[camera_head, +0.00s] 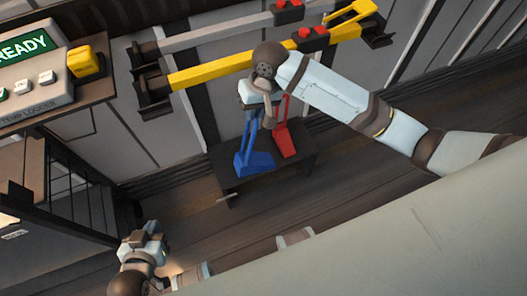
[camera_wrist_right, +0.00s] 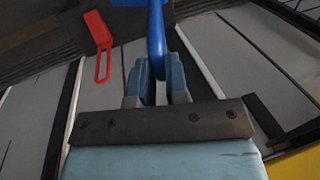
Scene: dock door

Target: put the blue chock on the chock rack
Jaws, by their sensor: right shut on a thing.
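The blue chock (camera_head: 256,161) has a wedge base and a tall handle. In the head view it appears at the dark chock rack (camera_head: 300,168), left of the red chock (camera_head: 284,140); I cannot tell whether it touches the rack. My right gripper (camera_head: 262,113) is shut on the blue handle, which shows between its fingers (camera_wrist_right: 158,88) in the wrist view. The blue handle (camera_wrist_right: 156,35) runs up out of that view. The red chock (camera_wrist_right: 98,30) shows there at upper left, apart from my gripper. My left gripper (camera_head: 150,232) is low at the left; its jaw state is unclear.
A yellow bar (camera_head: 215,73) and a grey bar (camera_head: 220,37) cross the door above the rack. A control panel with a green READY sign (camera_head: 25,46) stands at upper left. The wooden floor (camera_head: 190,240) in front of the rack is mostly clear.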

